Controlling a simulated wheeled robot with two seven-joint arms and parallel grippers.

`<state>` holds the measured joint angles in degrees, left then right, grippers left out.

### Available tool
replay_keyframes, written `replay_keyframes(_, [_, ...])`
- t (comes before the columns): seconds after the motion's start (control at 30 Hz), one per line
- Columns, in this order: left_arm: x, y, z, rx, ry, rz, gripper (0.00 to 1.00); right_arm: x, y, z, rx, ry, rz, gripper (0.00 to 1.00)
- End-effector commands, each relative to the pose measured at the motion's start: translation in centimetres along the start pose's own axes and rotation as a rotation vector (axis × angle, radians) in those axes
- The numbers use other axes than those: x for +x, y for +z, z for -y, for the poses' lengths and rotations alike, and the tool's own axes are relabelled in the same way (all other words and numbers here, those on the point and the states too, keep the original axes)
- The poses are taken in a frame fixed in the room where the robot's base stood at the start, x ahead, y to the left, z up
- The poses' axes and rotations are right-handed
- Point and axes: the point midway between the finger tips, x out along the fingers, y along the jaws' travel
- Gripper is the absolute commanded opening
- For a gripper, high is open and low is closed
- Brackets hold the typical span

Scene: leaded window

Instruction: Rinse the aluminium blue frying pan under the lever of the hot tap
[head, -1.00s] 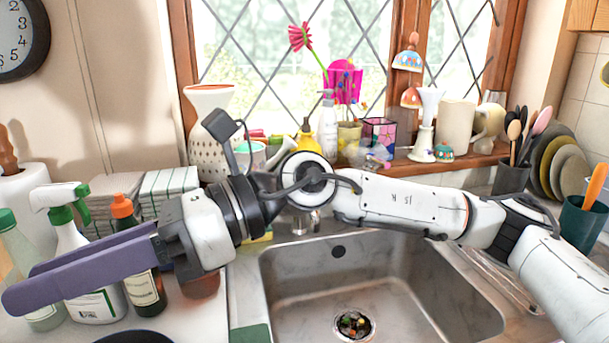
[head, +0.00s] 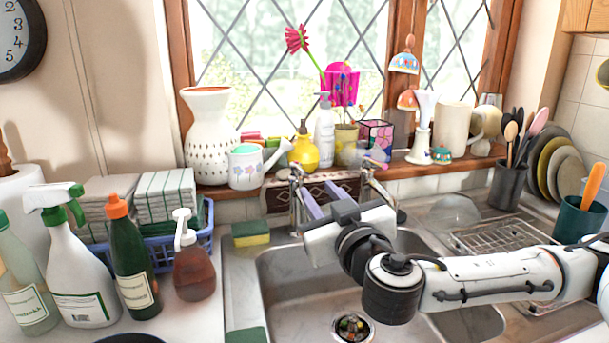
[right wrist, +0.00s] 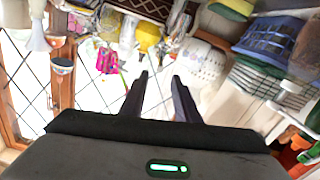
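Two metal taps stand at the back of the sink, a left tap (head: 296,190) and a right tap (head: 371,182); I cannot tell which is the hot one. My right gripper (head: 320,190) is between them, its purple fingers pointing up and away from me. In the right wrist view its fingers (right wrist: 160,76) are apart with nothing between them. Whether a finger touches a tap is unclear. A dark rounded rim (head: 129,339) at the bottom left edge may be the frying pan; the rest is cut off. My left gripper is not in view.
The steel sink (head: 285,290) is empty except for scraps in the drain (head: 353,328). Several bottles, including a green one (head: 135,265), stand left of it. A sponge (head: 250,234) lies behind. A wire rack (head: 505,240) is right. Ornaments crowd the sill.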

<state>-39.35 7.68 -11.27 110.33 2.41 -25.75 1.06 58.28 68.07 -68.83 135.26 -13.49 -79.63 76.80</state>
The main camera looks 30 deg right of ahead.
Motion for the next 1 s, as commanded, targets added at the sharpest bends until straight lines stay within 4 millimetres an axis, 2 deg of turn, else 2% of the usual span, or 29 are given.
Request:
replay_keyframes(0.5, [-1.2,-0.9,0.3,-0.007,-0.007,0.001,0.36,8.4,-0.4,-0.1,-0.001,0.002,-0.004,0.29])
replay_keyframes(0.7, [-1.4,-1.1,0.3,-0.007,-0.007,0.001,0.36,9.9,-0.2,0.0,-0.001,-0.001,-0.004,0.29])
replay_keyframes(1.0, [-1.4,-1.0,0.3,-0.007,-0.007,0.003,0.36,10.0,-0.2,0.1,-0.001,-0.001,-0.004,0.27])
